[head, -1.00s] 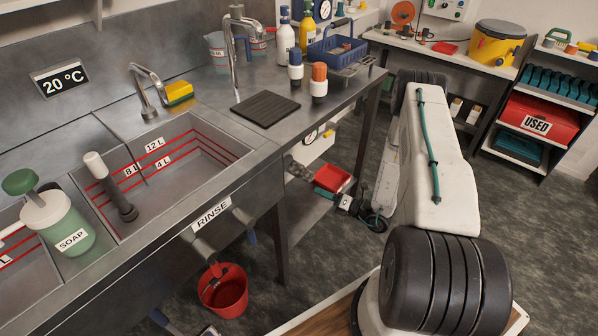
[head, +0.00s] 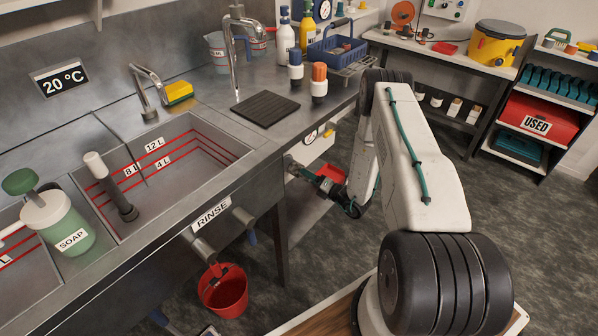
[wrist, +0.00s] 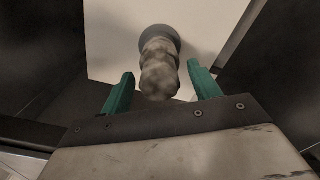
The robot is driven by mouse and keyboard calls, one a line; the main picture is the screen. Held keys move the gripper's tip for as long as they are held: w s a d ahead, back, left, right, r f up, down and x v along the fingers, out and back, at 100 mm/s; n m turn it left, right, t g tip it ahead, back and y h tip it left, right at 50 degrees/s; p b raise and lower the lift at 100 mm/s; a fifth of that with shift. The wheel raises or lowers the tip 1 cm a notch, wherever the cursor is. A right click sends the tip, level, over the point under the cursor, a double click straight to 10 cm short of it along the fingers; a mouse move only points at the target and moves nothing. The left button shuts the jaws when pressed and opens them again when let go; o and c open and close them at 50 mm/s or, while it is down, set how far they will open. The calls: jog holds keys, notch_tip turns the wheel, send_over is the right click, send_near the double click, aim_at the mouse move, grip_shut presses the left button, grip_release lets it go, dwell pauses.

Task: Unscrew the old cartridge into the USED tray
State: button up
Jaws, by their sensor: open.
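In the wrist view a mottled grey-brown cartridge (wrist: 160,78) stands out from a grey collar (wrist: 160,36) on a white housing. My gripper (wrist: 160,70) is open, with one green finger on each side of the cartridge and a visible gap on both sides. In the head view my gripper is under the bench, partly hidden by my own wrist. A red box marked USED (head: 538,112) sits on the right-hand shelf. A small red tray (head: 332,171) lies under the bench, partly covered by my arm; no label shows on it.
The steel bench (head: 228,170) with its sink overhangs the work area. A bench leg (head: 281,235) stands left of my arm. A red bucket (head: 223,291) hangs below the RINSE label (head: 212,213). The floor (head: 440,180) to the right is open.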

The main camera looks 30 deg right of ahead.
jog(key=shift+w, duration=0.15)
jog(key=m, duration=0.3)
jog(key=shift+m, duration=0.3)
jog(key=m, duration=1.1)
